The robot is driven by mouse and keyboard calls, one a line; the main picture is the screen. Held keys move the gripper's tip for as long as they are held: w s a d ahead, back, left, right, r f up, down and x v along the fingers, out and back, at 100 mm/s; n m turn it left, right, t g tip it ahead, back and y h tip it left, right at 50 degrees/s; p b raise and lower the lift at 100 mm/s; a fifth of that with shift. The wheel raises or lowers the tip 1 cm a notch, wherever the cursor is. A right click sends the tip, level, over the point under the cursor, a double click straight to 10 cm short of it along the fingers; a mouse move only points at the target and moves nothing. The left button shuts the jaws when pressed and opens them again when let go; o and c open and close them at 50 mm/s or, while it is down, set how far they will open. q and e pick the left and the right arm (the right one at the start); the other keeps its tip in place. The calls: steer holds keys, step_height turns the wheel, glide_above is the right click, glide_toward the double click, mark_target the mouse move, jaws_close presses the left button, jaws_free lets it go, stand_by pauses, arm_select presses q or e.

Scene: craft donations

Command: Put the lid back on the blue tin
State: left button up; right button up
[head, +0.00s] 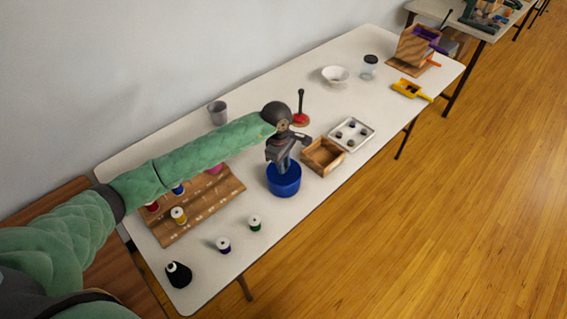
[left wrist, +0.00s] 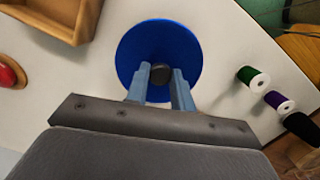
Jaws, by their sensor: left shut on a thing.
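The blue tin (head: 284,187) stands on the white table, near its front edge. A round blue lid (left wrist: 187,42) with a dark knob (left wrist: 160,73) shows in the left wrist view, and it hides the tin there. My left gripper (head: 282,164) points down over the tin, and its fingers (left wrist: 160,82) are shut on the lid's knob. The lid is at the tin's top and looks lined up with it. I cannot tell whether it is fully seated or just above the rim. My right gripper is in neither view.
A wooden box (head: 322,168) stands close right of the tin, with a white tray (head: 368,137) beyond it. A red-based stand (head: 301,120) is behind. Thread spools (head: 254,223) and a wooden rack (head: 205,222) lie to the left. Bare table lies in front-left of the tin.

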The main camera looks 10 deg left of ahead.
arm_select(q)
steer(key=b, duration=0.4)
steer(key=shift+f, duration=0.15)
stand_by(4.2)
stand_by(0.3)
steer(key=o, duration=1.5)
steer(key=shift+r, duration=3.55)
jaws_close()
